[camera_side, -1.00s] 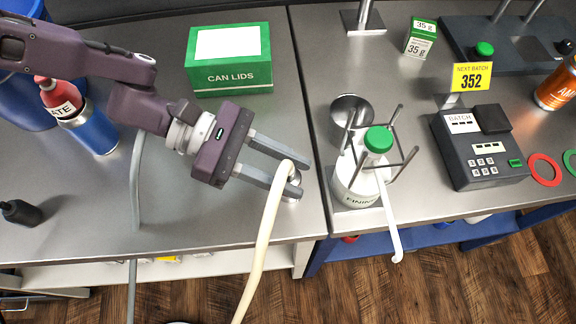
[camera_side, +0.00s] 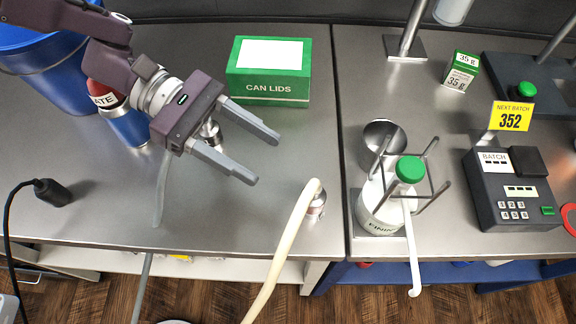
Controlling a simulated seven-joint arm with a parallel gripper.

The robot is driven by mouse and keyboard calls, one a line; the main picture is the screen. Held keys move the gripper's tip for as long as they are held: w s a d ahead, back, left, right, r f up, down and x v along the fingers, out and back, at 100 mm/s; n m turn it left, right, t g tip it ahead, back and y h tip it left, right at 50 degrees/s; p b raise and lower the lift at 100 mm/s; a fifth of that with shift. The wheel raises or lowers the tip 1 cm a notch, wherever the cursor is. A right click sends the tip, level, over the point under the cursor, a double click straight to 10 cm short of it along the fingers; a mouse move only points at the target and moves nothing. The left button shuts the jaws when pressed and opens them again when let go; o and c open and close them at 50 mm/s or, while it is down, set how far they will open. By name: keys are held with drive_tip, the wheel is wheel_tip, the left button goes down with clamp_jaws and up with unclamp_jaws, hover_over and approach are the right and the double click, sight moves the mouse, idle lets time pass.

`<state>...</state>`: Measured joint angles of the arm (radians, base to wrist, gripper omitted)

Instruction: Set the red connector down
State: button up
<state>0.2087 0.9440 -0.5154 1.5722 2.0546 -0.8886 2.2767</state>
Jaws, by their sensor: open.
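My gripper (camera_side: 267,160) is open and empty over the steel counter (camera_side: 90,205), left of the hose end and in front of the green CAN LIDS box (camera_side: 268,88). A cream hose (camera_side: 288,238) comes up over the counter's front edge, and its end meets a metal fitting (camera_side: 317,204) on the counter. The gripper is apart from this hose. No clearly red connector shows. A grey hose (camera_side: 160,190) runs up behind the gripper, near a second metal fitting (camera_side: 211,133) partly hidden by the gripper.
A blue bottle (camera_side: 127,126) with a red top stands behind my wrist, near a blue bin (camera_side: 60,75). A green-capped white bottle (camera_side: 380,208) stands in a wire rack at right. A batch keypad (camera_side: 510,190) is farther right. The counter's left front is mostly clear.

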drive_tip(key=w+a+r+n+t+y, duration=0.1)
drive_tip(key=w+a+r+n+t, duration=0.5)
drive_tip(key=w+r+n+t, duration=0.55)
drive_tip(key=w+a+r+n+t+y, duration=0.1)
drive_tip(key=a+r+n+t+y, duration=0.2)
drive_tip(key=a+n, duration=0.55)
drive_tip(key=w+a+r+n+t+y, duration=0.1)
drive_tip(key=a+r+n+t+y, duration=0.2)
drive_tip(key=a+n, duration=0.6)
drive_tip(key=s+a+n+g+y, duration=0.3)
drive_tip(key=s+a+n+y, duration=0.4)
drive_tip(key=s+a+n, duration=0.9)
drive_tip(key=s+d+f+n+g, duration=0.1)
drive_tip(key=s+d+n, duration=0.1)
drive_tip(key=s+n, duration=0.4)
drive_tip(key=s+d+f+n+g+h, duration=0.1)
drive_tip(key=s+d+f+n+g, duration=0.1)
drive_tip(key=s+n, duration=0.3)
drive_tip(key=n, duration=0.2)
drive_tip(key=shift+s+d+f+n, duration=0.2)
drive_tip(key=shift+s+f+n, duration=0.1)
drive_tip(key=shift+s, duration=0.05)
